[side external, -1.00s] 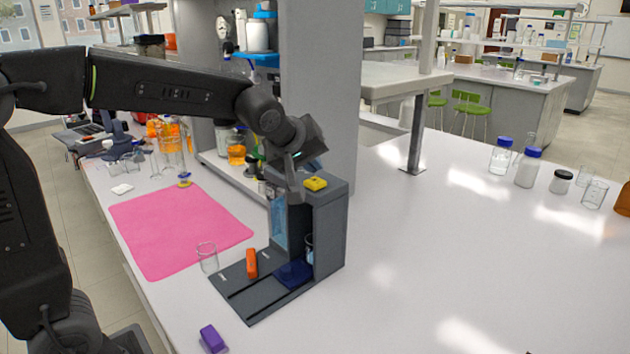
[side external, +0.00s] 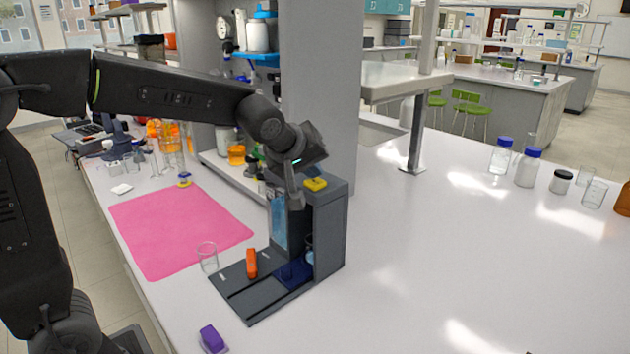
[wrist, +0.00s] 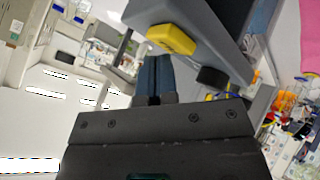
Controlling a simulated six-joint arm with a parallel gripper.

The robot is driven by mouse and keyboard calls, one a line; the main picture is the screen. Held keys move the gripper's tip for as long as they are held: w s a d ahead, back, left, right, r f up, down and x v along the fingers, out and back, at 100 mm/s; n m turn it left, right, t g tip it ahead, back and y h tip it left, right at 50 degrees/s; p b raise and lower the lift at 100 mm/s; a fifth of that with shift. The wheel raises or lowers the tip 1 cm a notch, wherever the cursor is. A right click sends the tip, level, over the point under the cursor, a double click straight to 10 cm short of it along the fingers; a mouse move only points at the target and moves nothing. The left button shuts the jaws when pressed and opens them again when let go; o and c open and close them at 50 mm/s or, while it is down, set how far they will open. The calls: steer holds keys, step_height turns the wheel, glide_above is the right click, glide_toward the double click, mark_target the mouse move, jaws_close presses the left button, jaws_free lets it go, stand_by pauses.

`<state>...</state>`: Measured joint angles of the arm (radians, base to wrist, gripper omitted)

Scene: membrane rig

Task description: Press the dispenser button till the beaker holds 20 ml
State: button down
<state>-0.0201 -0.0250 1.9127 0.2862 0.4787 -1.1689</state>
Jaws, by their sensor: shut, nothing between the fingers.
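The grey dispenser rig (side external: 330,235) stands on the white bench, with a yellow button (side external: 316,184) on top and a light-blue panel on its front. The yellow button also shows in the wrist view (wrist: 172,38). My gripper (side external: 296,203) is shut and empty, pointing down just left of the yellow button, at the rig's front; I cannot tell if it touches the rig. Its closed fingers (wrist: 155,78) show in the wrist view. A clear, empty-looking glass beaker (side external: 207,257) stands left of the rig's base. A glass edge inside the rig is mostly hidden; no liquid level is readable.
An orange block (side external: 251,263) stands on the rig's base plate, near a dark blue pad (side external: 293,272). A purple block (side external: 212,338) lies at the front. A pink mat (side external: 180,230) lies behind the beaker.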

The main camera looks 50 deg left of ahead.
mark_target(312, 181)
steer(key=shift+f, duration=0.45)
stand_by(0.4)
steer(key=shift+r, duration=1.05)
steer(key=shift+r, duration=2.55)
